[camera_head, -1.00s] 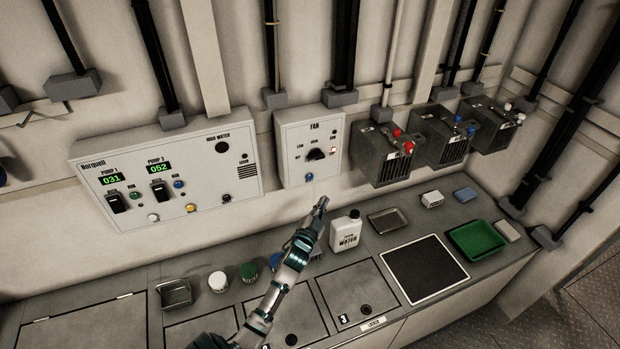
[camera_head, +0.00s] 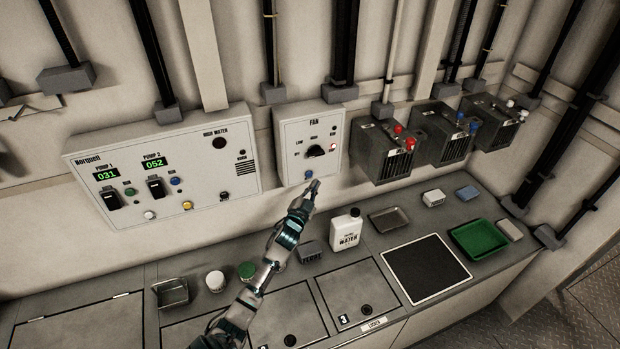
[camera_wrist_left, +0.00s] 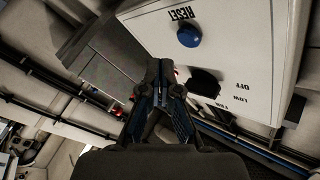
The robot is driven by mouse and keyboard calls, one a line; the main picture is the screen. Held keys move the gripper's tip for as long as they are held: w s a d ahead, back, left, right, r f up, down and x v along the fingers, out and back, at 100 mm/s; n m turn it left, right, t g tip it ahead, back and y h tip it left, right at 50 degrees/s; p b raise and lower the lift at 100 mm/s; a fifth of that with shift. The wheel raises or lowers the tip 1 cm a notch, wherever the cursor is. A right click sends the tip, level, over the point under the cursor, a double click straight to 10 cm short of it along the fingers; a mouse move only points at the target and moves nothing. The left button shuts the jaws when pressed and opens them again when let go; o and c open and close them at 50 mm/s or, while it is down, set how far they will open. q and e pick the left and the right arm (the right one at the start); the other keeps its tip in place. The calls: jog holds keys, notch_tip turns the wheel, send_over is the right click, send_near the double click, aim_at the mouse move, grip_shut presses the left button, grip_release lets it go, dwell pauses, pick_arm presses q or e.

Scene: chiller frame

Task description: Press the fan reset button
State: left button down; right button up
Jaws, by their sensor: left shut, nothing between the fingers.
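In the wrist view the shut fingers (camera_wrist_left: 160,70) appear beside the box. My right gripper is not in view.
A pump panel (camera_head: 160,165) is on the wall to the left. Dark grey units (camera_head: 385,155) with coloured terminals hang to the right. On the counter below are a white water jug (camera_head: 345,230), a metal tray (camera_head: 388,220) and a green tray (camera_head: 480,240).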

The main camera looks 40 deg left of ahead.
pick_arm(q)
jog(key=shift+w+a+r, duration=0.1)
jog(key=shift+w+a, duration=0.3)
jog(key=shift+a, duration=0.4)
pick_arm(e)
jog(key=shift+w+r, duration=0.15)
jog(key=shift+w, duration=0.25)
pick_arm(q)
jog(key=shift+a, duration=0.1)
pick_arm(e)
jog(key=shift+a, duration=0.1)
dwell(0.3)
pick_arm(q)
jog(key=shift+w+a+r, duration=0.1)
jog(key=shift+w+a, duration=0.05)
jog(key=shift+a, duration=0.1)
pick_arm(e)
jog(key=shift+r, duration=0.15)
pick_arm(q)
jog(key=shift+w+a, duration=0.2)
jog(key=shift+a, duration=0.2)
dwell(0.7)
jog(key=shift+d, duration=0.1)
jog(key=shift+s+d+p, duration=0.4)
jog(key=shift+d+p, duration=0.05)
jog(key=shift+d, duration=0.25)
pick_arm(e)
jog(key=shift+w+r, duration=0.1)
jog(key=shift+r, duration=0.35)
